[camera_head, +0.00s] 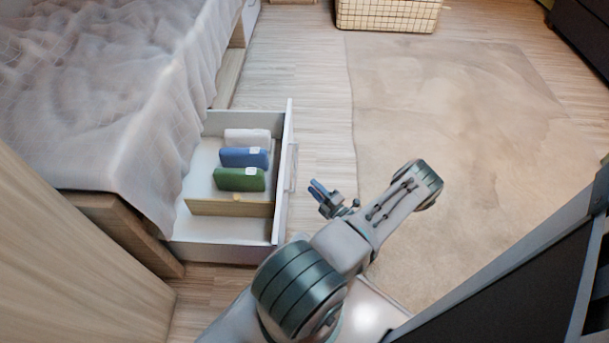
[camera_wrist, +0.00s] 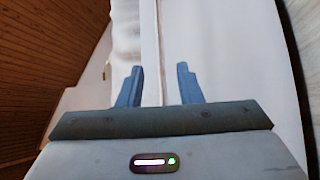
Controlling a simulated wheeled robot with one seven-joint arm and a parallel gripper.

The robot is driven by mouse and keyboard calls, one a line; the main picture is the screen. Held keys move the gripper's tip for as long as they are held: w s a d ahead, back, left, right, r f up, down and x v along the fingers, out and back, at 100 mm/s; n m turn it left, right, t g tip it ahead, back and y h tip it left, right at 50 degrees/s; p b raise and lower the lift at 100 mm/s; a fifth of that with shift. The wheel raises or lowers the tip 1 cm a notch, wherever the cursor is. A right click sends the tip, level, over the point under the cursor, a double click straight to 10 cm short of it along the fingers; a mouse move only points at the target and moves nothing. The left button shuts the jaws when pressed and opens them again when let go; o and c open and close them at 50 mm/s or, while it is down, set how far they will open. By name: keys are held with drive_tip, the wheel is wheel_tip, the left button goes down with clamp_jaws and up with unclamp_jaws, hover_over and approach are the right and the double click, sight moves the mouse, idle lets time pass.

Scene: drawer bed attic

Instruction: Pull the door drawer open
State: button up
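The drawer (camera_head: 286,170) under the bed stands pulled out over the floor, with its white front panel facing right. A handle (camera_head: 292,168) shows on the outer face of that front. Inside the drawer are a white, a blue and a green folded item and a wooden divider (camera_head: 230,208). My gripper (camera_head: 318,190) is just right of the drawer front and apart from it in the head view. In the wrist view the two blue fingers of my gripper (camera_wrist: 160,86) are spread with a gap between them. A pale vertical strip, perhaps the handle or panel edge, shows beyond that gap.
The bed (camera_head: 100,80) with a pale blanket is at the left. A beige rug (camera_head: 460,110) covers the floor to the right. A woven basket (camera_head: 388,14) stands at the back. A wooden panel (camera_head: 70,260) is at the lower left, and a dark piece (camera_head: 520,270) at the lower right.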

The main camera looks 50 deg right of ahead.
drive_tip(key=shift+s+a+f, duration=0.1)
drive_tip(key=shift+s+f, duration=0.05)
drive_tip(key=shift+s, duration=0.65)
drive_tip(key=shift+s+a+f, duration=0.1)
drive_tip(key=shift+s, duration=0.7)
drive_tip(key=shift+s, duration=0.1)
